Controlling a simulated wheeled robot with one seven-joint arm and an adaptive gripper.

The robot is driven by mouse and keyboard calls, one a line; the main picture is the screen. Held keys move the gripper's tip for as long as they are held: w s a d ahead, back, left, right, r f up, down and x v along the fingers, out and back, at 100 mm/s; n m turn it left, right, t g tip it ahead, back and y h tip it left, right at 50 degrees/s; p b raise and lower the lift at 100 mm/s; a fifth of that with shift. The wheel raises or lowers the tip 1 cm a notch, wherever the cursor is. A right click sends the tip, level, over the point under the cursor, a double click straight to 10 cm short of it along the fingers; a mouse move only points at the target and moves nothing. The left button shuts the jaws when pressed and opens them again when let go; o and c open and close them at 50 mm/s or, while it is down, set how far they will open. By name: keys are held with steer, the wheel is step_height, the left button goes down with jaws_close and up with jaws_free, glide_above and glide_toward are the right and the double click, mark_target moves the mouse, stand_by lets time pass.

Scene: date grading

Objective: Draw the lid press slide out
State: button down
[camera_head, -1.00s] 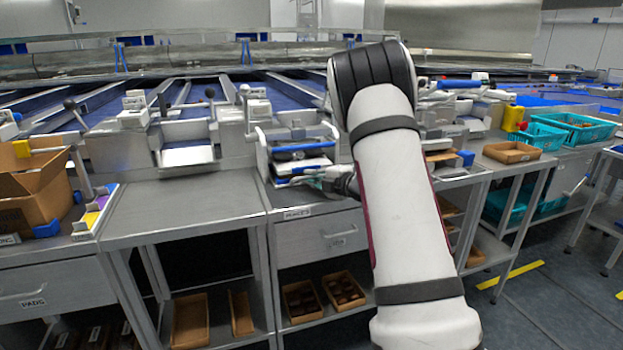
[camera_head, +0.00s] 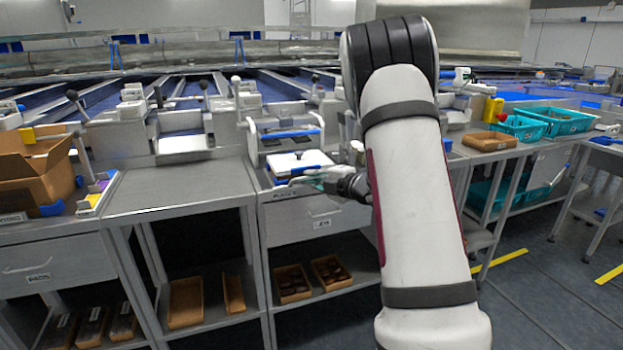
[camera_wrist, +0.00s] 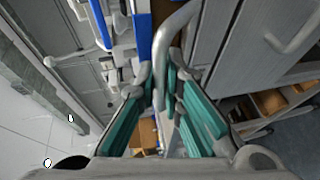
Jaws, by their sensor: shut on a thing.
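The lid press (camera_head: 251,138) stands on the grey bench, a pale frame with a blue bar across its upper part. In the wrist view my gripper (camera_wrist: 165,105) has green-padded fingers closed around a curved grey handle (camera_wrist: 178,28). A blue strip (camera_wrist: 144,38) runs beside the handle. My arm hides the area right of the press.
A drawer cabinet (camera_head: 318,240) stands below the press. An open cardboard box (camera_head: 38,172) is at the left, and teal crates (camera_head: 550,122) are at the right. The bench top (camera_head: 180,190) left of the press is clear.

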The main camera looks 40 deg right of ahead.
steer(key=shift+s+f, duration=0.15)
steer(key=shift+s, duration=0.05)
steer(key=c, duration=2)
jaws_free()
steer(key=v, duration=1.2)
steer(key=shift+a, duration=0.1)
